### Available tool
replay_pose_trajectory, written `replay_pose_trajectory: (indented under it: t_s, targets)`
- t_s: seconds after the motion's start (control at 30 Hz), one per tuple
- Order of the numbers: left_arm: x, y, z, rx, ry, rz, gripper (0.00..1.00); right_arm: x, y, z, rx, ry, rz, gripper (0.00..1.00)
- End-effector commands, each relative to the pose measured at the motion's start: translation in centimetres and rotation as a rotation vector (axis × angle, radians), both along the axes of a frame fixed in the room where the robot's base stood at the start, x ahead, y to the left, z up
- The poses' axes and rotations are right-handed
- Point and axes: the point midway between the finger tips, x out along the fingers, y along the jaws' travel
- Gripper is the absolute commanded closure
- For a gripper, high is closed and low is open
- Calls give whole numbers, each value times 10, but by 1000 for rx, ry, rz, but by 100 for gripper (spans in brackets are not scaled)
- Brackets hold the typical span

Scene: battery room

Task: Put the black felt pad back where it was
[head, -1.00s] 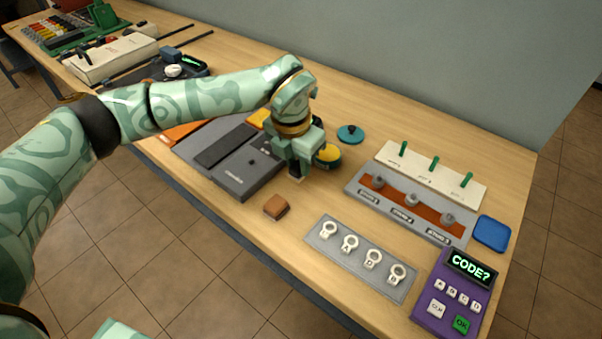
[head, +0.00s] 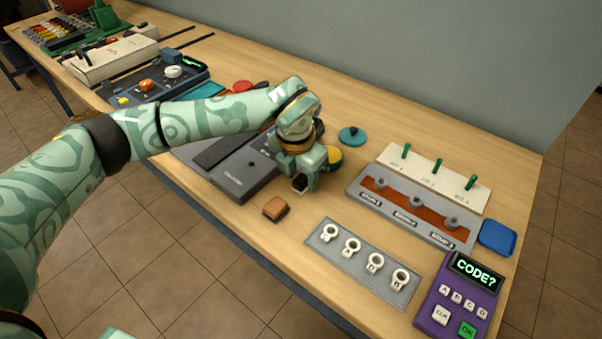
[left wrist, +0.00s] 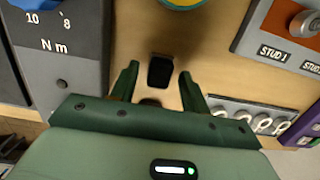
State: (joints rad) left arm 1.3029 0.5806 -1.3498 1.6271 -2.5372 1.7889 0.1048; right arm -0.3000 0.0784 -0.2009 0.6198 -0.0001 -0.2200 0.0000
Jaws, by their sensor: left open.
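A small black pad (head: 299,184) shows just below my left gripper (head: 302,185) in the head view, partly hidden by the fingers. In the left wrist view the black pad (left wrist: 160,71) lies over bare wood, centred just ahead of the gap between the two dark green fingertips (left wrist: 158,72). The fingers stand apart, with a gap on each side of the pad. I cannot tell how high the fingertips are above the table.
A brown block (head: 276,208) lies just in front of my left gripper. A grey torque device (head: 238,180) is to the left, a yellow-topped round tin (head: 334,157) behind. To the right are a stud panel (head: 408,213), a ring plate (head: 361,262) and a purple keypad (head: 460,295).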

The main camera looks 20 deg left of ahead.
Motion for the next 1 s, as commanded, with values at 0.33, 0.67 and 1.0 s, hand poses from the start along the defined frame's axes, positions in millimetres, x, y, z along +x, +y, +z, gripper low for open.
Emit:
replay_pose_trajectory:
  t_s: [0.33, 0.67, 1.0]
  targets:
    - [-6, 3, 63, 1, -7, 0, 54, 7, 0, 19, 0, -17, 0, 40]
    - [-13, 5, 118, 0, -3, 1, 54, 11, 0, 32, -1, -27, -1, 40]
    - [-14, 5, 122, -1, 0, 0, 54, 11, -1, 32, -2, -27, -1, 40]
